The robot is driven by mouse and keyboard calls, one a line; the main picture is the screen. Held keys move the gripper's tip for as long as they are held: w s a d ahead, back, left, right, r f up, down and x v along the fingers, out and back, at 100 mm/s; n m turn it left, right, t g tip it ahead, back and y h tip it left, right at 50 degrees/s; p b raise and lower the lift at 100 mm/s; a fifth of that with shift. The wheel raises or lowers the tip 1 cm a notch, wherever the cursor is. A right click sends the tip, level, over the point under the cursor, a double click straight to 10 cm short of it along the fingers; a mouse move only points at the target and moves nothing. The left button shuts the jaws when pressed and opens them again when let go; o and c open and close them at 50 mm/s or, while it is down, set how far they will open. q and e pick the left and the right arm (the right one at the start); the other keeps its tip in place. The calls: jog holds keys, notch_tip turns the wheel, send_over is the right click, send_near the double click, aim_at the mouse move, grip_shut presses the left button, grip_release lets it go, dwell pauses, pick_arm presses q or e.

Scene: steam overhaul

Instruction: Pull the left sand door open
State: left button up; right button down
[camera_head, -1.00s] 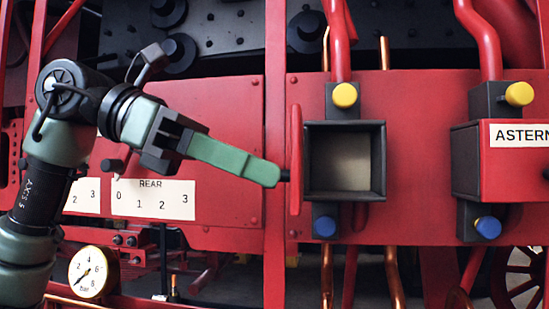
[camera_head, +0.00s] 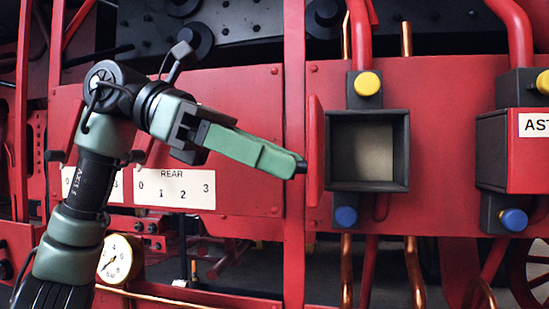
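The left sand door (camera_head: 315,150) is a red panel standing open at the left edge of a dark square box (camera_head: 367,193). I see it nearly edge-on. The box's pale interior (camera_head: 366,150) is exposed. My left gripper (camera_head: 294,165) reaches in from the left. Its green fingers are together around the door's small dark knob (camera_head: 302,167), which is mostly hidden by the fingertips. My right gripper is not in view.
A second box with a shut red door (camera_head: 513,160) labelled "AST" stands at the right. Yellow (camera_head: 367,83) and blue (camera_head: 346,217) caps sit above and below the open box. A red upright (camera_head: 294,80) rises behind my fingers. A gauge (camera_head: 120,259) is at lower left.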

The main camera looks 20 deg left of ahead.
pick_arm(q)
jog(key=v, duration=0.7)
jog(key=shift+a+r+b, duration=0.2)
jog(key=shift+a+b, duration=0.1)
jog(key=shift+b, duration=0.15)
jog(key=shift+s, duration=0.1)
